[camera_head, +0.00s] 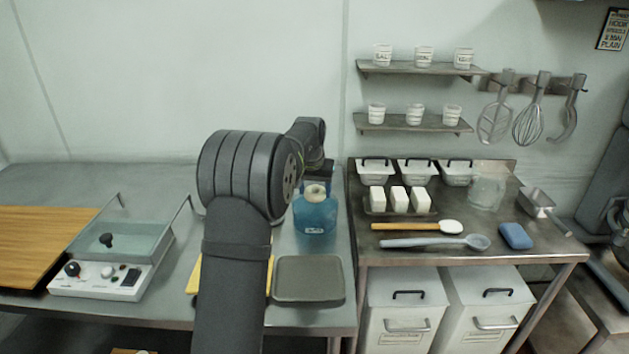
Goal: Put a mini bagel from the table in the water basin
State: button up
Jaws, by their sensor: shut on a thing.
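The water basin (126,240), a clear-walled tank on a white control unit with dark knobs, stands on the left table. My gripper (316,186) is at the right end of that table, far to the right of the basin. It is shut on a small pale round thing (315,192), which looks like a mini bagel. This thing shows right at the top of a blue container (315,218); I cannot tell whether they touch. My arm hides part of the table, and no other bagel is clearly visible.
A grey-green tray (309,281) and a partly hidden yellow board (194,278) lie near the table's front. A wooden board (40,240) is at the far left. The right table (375,252) holds tubs, white blocks and utensils.

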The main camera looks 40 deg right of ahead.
aim_at(314, 201)
jog(key=shift+f, duration=2.3)
jog(key=o, duration=1)
jog(key=shift+o, duration=0.2)
jog(key=v, duration=1.7)
jog(key=shift+r, duration=0.25)
jog(key=shift+s+f, duration=0.1)
